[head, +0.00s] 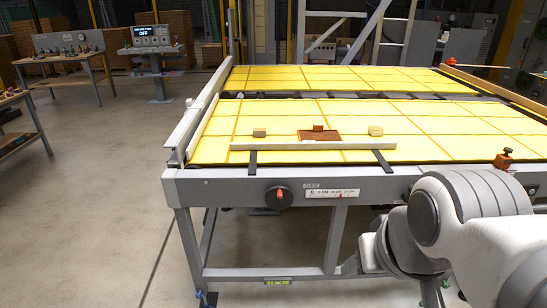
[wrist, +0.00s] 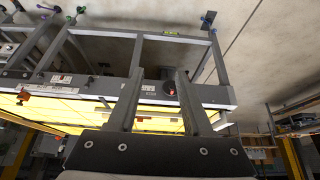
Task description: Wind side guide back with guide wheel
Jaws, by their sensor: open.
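The guide wheel (head: 279,196) is a dark round knob with a red mark, on the grey front beam of the table. It also shows in the wrist view (wrist: 170,88), between the fingers and close to the right one in the picture. The side guide (head: 313,146) is a long pale bar lying along the table's near edge on two dark arms. A white scale with a red mark (head: 332,194) sits right of the wheel under a GUIDE label. My gripper (wrist: 160,82) is open and empty, pointing towards the front beam and apart from the wheel. Its fingers cannot be made out in the head view.
The table has a yellow gridded top (head: 390,118). A brown pad (head: 319,135) and small blocks lie behind the guide. A tall rail (head: 205,107) stands along the left edge.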

